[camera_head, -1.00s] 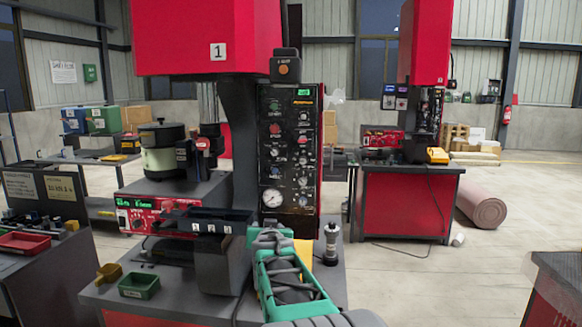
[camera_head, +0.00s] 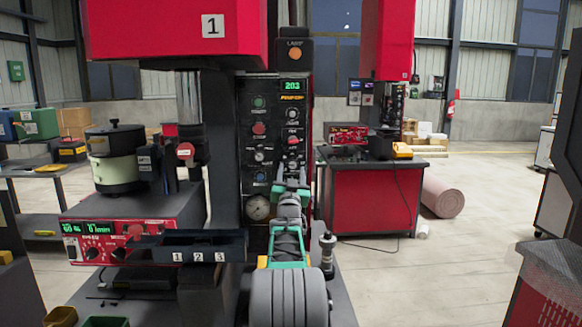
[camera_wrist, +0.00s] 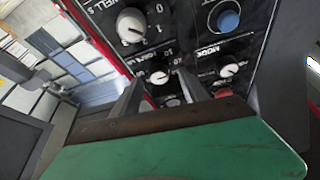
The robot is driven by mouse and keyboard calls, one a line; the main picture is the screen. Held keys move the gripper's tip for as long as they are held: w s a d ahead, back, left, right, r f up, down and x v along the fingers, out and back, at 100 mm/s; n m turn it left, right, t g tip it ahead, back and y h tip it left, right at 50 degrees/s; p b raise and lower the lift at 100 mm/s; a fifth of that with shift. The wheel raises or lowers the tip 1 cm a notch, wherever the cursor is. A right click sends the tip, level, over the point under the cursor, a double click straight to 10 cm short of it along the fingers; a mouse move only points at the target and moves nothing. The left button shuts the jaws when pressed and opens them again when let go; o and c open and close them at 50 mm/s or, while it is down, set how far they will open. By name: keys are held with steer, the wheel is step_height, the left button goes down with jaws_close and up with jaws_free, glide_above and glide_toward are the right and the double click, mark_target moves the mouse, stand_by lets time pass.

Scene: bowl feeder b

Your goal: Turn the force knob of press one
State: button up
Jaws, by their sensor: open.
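Press one is the red machine marked 1 (camera_head: 212,26). Its black control panel (camera_head: 248,85) carries buttons, knobs and a round gauge (camera_head: 258,208). My gripper (camera_head: 291,178) is in front of the panel's lower right part and hides some of it. In the wrist view my gripper (camera_wrist: 159,78) is open, with one finger on each side of a small white knob (camera_wrist: 158,77). I cannot read that knob's label clearly, nor tell whether the fingers touch it. A larger white knob (camera_wrist: 131,25) marked DWELL, a blue button (camera_wrist: 228,19) and the MODE knob (camera_wrist: 229,71) are near it.
A grey tray marked 1, 2, 3 (camera_head: 230,252) is left of my arm. A dark upright fitting (camera_head: 327,255) stands close on its right. A lamp box (camera_head: 295,55) tops the panel.

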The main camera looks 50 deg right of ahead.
steer(key=shift+x, duration=1)
steer(key=shift+s, duration=0.1)
jaws_close()
